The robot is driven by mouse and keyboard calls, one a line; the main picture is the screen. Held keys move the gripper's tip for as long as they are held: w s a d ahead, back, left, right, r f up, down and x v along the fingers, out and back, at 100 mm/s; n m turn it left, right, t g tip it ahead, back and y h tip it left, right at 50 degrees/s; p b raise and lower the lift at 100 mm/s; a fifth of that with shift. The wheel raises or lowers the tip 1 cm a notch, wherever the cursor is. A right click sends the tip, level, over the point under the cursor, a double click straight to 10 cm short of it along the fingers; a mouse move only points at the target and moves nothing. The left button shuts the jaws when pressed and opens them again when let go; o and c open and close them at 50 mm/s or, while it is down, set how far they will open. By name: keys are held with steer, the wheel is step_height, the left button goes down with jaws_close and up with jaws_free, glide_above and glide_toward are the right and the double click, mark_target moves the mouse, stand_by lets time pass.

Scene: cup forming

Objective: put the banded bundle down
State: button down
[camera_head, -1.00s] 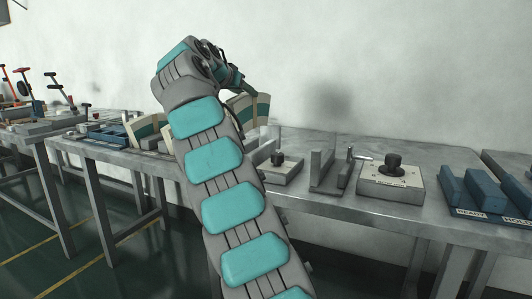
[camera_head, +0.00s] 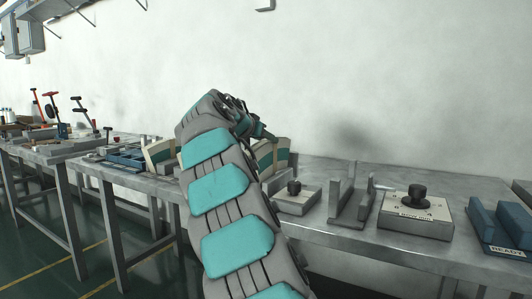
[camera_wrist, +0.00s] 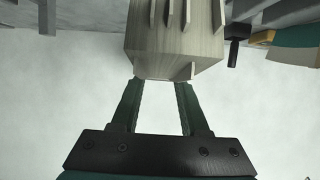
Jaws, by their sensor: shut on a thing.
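The banded bundle (camera_head: 279,158), cream with a teal band, stands upright at my gripper (camera_head: 262,134) in the head view, just behind my arm. In the wrist view my gripper (camera_wrist: 160,88) has its two dark fingers at the near end of a pale block with slat-like ridges (camera_wrist: 172,55), which I take to be the bundle's end; no band shows there. My arm hides the bundle's lower left. I cannot tell whether its base touches the bench.
A similar cream and teal bundle (camera_head: 160,153) stands left of my arm. On the metal bench (camera_head: 335,236) are a small block with a black knob (camera_head: 296,199), an upright-plate fixture (camera_head: 349,208), a larger knobbed box (camera_head: 414,216) and a blue tray marked READY (camera_head: 496,233).

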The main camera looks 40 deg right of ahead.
mark_target(266, 150)
steer(key=shift+f, duration=1.95)
steer(key=shift+c, duration=2)
jaws_free()
steer(key=b+v, duration=0.1)
steer(key=v, duration=1.1)
steer(key=shift+s, duration=0.15)
